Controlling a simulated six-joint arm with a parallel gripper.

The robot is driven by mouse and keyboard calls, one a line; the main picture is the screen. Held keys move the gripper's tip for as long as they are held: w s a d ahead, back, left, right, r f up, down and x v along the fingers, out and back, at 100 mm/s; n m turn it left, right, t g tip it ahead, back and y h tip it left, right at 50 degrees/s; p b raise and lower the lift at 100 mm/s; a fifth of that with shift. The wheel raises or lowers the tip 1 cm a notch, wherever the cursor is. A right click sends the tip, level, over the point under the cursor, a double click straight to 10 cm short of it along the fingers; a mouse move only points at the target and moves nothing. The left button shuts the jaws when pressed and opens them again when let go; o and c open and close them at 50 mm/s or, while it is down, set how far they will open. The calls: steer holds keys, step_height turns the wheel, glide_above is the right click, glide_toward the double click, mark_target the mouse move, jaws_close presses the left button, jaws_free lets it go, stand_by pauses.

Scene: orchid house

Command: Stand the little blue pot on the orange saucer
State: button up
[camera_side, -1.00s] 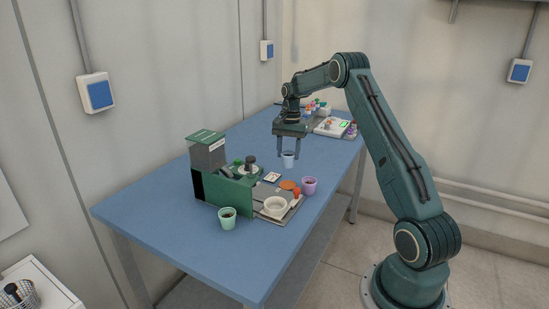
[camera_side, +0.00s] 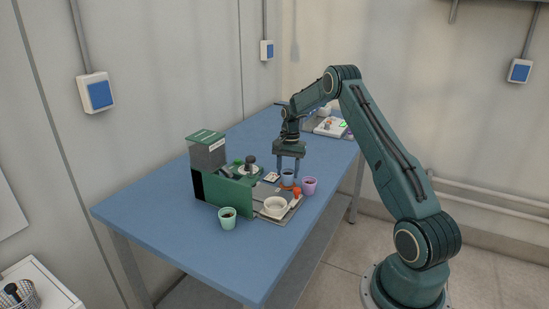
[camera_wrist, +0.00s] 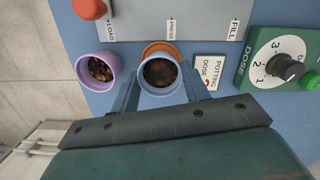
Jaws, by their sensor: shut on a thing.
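The little blue pot (camera_side: 288,174), with dark brown stuff inside, is held upright between the two fingers of my gripper (camera_side: 288,178). In the wrist view the blue pot (camera_wrist: 160,89) sits between the fingertips, with its opening facing the camera. The orange saucer (camera_wrist: 157,47) shows as a rim just past the pot. In the side view the pot and fingers hide much of the orange saucer (camera_side: 287,185). The pot is over or very close to the saucer; I cannot tell whether they touch.
A purple pot (camera_side: 309,186) with brown bits stands close beside my gripper. A green dosing machine (camera_side: 222,186) with a dial, a white bowl (camera_side: 275,207) and a red knob (camera_wrist: 89,8) are nearby. A mint-green pot (camera_side: 227,219) stands at the front. A potting-dose card (camera_wrist: 210,71) lies beside the pot.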

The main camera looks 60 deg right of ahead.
steer(key=shift+f, duration=0.3)
steer(key=shift+f, duration=0.15)
steer(key=o, duration=1)
steer(key=shift+o, duration=0.2)
step_height(320, 180, up, 12)
steer(key=d, duration=0.1)
steer(key=shift+d, duration=0.2)
steer(key=shift+w+a+r, duration=0.1)
steer(key=shift+w+r, duration=0.05)
steer(key=shift+r, duration=0.05)
